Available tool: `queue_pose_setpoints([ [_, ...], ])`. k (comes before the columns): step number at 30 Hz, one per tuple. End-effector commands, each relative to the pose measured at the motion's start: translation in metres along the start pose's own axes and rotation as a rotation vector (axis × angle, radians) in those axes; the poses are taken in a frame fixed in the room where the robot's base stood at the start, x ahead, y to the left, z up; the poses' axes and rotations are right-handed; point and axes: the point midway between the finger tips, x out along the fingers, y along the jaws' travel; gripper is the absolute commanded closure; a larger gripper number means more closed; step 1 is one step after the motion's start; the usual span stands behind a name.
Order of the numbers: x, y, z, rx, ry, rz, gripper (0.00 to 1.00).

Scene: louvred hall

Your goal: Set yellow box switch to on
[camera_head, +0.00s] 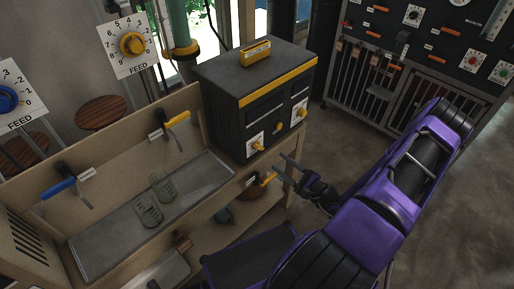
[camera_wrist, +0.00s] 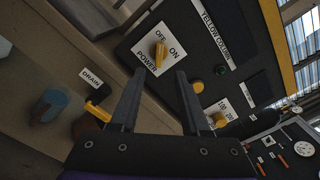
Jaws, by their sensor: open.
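The black box with a yellow stripe (camera_head: 230,118) stands on the right end of the wooden bench. Its yellow power switch (camera_head: 257,146) is on a white plate low on the front face. In the wrist view, the switch (camera_wrist: 158,56) lies beyond my fingertips, between them, with its long handle toward OFF; ON is to its right. A label beginning YELLOW (camera_wrist: 215,33) is on the box face. My gripper (camera_head: 285,166) is open and empty in front of the box, below and right of the switch. It also shows in the wrist view (camera_wrist: 160,75), apart from the switch.
A yellow drain handle (camera_wrist: 97,112) sticks out left of my fingers, below the box. A second yellow knob (camera_wrist: 220,119) and a green lamp (camera_wrist: 220,71) are to the right. A yellow block (camera_head: 256,51) lies on the box. Open floor (camera_head: 440,190) is at right.

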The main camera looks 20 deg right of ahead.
Motion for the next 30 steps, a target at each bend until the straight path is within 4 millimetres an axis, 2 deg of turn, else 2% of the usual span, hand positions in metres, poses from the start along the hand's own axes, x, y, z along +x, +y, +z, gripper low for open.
queue_pose_setpoints([
  [19, 0.087, 0.002, 0.0, -0.003, -0.004, 0.006, 0.54],
  [30, 0.095, 0.002, 0.001, -0.002, -0.003, 0.007, 0.54],
])
